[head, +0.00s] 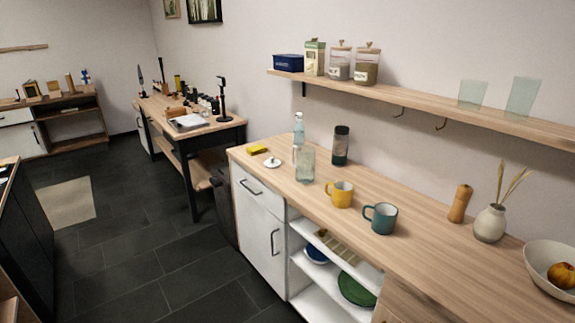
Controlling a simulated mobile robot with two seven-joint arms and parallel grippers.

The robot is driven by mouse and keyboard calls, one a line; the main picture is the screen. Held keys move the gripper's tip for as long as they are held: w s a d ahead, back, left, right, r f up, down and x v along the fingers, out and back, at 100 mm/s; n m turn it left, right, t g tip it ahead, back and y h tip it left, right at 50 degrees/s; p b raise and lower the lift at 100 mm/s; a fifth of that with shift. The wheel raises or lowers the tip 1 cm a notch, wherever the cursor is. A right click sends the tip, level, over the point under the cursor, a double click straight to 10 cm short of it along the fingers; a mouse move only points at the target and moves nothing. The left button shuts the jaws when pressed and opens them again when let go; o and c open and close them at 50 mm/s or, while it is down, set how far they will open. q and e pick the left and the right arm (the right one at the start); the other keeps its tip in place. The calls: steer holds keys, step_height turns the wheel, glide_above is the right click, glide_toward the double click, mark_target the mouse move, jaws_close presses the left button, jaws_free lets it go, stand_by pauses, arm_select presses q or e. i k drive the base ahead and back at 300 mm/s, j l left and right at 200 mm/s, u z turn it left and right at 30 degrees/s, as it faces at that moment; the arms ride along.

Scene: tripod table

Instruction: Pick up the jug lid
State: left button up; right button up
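A small round white lid with a knob (272,162), which looks like the jug lid, lies on the wooden counter (420,262) near its far left end. Just to its right stands a clear glass vessel (305,166), which may be the jug; it looks open at the top. The lid lies apart from it, flat on the counter. Neither of my grippers shows in the head view.
Near the lid are a yellow sponge (257,149), a clear bottle (298,130) and a dark tumbler (341,145). A yellow mug (340,194) and a teal mug (381,218) stand nearer. A shelf (430,103) overhangs the counter's back. Dark floor lies open at left.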

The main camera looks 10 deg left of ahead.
mark_target(272, 163)
steer(key=i+j+z, duration=0.15)
steer(key=z, duration=1.05)
steer(key=j+z, duration=0.7)
steer(key=j, duration=0.15)
steer(key=j+z, duration=0.15)
steer(key=j, duration=0.35)
steer(key=j+z, duration=0.15)
steer(key=j, duration=0.3)
steer(key=k+j+z, duration=0.2)
steer(key=j, duration=0.25)
steer(key=j+z, duration=0.15)
steer(key=j, duration=0.35)
steer(key=k+j, duration=0.1)
steer(key=j, duration=0.35)
steer(key=k+j, duration=0.15)
steer(key=j, duration=0.3)
steer(key=k+j, duration=0.1)
steer(key=j, duration=0.35)
steer(key=k+j, duration=0.1)
steer(key=j, duration=0.35)
steer(key=k+j, duration=0.15)
steer(key=j, duration=0.3)
steer(key=z, duration=0.05)
